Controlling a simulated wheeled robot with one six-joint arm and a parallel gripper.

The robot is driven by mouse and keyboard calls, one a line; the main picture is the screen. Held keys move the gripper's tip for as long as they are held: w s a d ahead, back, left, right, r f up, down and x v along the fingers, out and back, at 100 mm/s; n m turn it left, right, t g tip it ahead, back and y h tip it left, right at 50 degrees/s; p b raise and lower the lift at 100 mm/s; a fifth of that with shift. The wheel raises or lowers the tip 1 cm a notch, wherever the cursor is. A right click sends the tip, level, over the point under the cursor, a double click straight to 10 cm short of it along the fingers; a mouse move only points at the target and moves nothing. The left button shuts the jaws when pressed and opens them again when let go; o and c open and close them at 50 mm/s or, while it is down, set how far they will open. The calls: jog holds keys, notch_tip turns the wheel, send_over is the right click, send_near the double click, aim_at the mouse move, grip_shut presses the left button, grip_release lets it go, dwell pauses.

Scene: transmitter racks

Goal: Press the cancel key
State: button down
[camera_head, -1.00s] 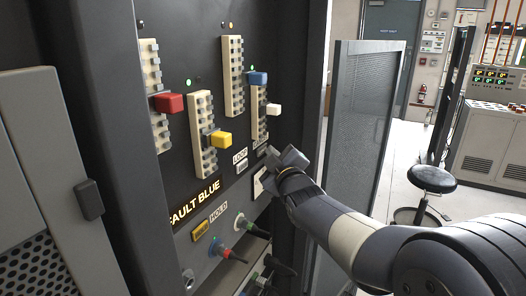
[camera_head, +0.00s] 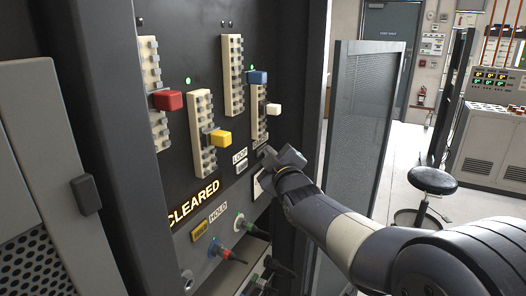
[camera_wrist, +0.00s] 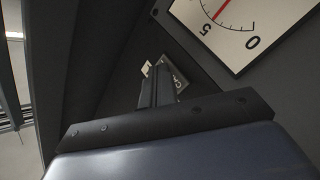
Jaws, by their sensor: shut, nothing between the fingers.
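My gripper (camera_head: 266,153) is shut and empty, with its tips at the rack panel, just below a small label (camera_head: 260,143) too small to read in the head view. In the wrist view the shut fingers (camera_wrist: 158,72) reach to a small plate (camera_wrist: 178,80) with a partly visible "C" and a pale patch beside it. The cancel key itself is mostly hidden by the fingers, so I cannot tell whether it is pushed in. The panel display (camera_head: 193,203) reads "CLEARED" in lit letters.
A mesh door (camera_head: 365,130) stands open at right.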

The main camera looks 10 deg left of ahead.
jog(key=shift+s+d, duration=0.25)
jog(key=shift+d, duration=0.45)
jog(key=shift+d, duration=0.1)
jog(key=d, duration=0.1)
jog(key=s+d, duration=0.1)
jog(key=d, duration=0.1)
jog(key=d+p, duration=0.1)
jog(key=shift+s+d, duration=0.25)
jog(key=shift+s, duration=0.1)
jog(key=shift+a, duration=0.1)
jog(key=d+p, duration=0.1)
jog(key=d, duration=0.1)
jog(key=s+d+p, duration=0.1)
jog(key=p, duration=0.1)
jog(key=shift+s+d, duration=0.15)
jog(key=shift+d, duration=0.25)
dwell(0.6)
